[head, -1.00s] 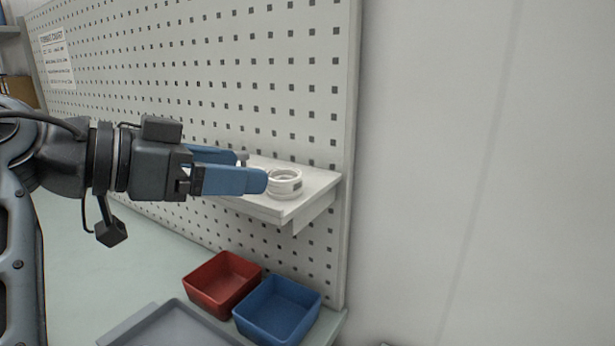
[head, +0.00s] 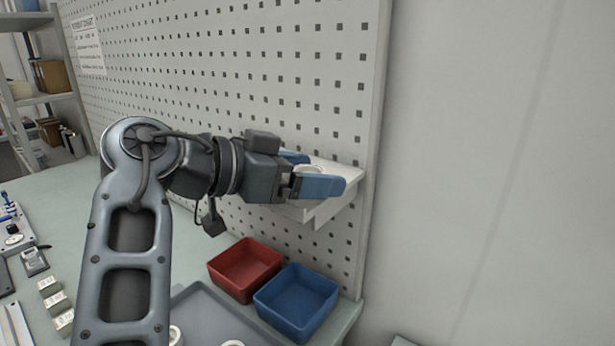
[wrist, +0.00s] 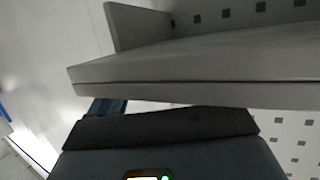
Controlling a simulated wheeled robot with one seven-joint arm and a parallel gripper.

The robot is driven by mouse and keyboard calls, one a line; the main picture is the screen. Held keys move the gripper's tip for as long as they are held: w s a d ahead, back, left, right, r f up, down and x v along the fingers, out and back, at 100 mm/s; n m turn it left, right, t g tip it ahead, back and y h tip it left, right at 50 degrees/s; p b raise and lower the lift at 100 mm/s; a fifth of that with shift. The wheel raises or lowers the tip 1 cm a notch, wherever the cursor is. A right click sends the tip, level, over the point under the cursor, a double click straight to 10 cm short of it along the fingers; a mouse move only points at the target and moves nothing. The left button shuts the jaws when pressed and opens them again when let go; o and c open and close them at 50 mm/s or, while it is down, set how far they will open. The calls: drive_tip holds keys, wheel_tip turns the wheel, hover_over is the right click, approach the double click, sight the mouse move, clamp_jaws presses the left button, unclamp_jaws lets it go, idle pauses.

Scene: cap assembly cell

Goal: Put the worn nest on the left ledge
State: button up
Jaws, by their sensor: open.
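A white ring-shaped piece (head: 312,168), which may be the worn nest, sits on a white ledge (head: 347,171) fixed to the pegboard. My gripper (head: 322,172) is open at the ledge, with one blue finger on the near side of the ring and one on the far side. The near finger hides the lower part of the ring, so I cannot tell whether the fingers touch it. The wrist view shows the ledge (wrist: 200,68) close across the picture and a bit of a blue finger; the ring is hidden there.
A red bin (head: 245,268) and a blue bin (head: 296,302) stand on the bench below the ledge. A grey tray (head: 205,300) lies left of them, with white rings (head: 176,335) at the bottom edge. A shelf rack (head: 45,98) stands at the far left.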

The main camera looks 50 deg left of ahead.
drive_tip(key=c, duration=1.1)
drive_tip(key=shift+r, duration=0.5)
drive_tip(key=shift+c, duration=0.2)
wheel_tip(320, 180, up, 4)
drive_tip(key=shift+f+p, duration=0.15)
drive_tip(key=shift+p, duration=0.85)
drive_tip(key=d+r+p, duration=0.2)
drive_tip(key=d+r, duration=0.4)
drive_tip(key=d, duration=0.5)
drive_tip(key=shift+d+r+p, duration=0.15)
drive_tip(key=shift+d+p, duration=0.2)
drive_tip(key=shift+p, duration=0.05)
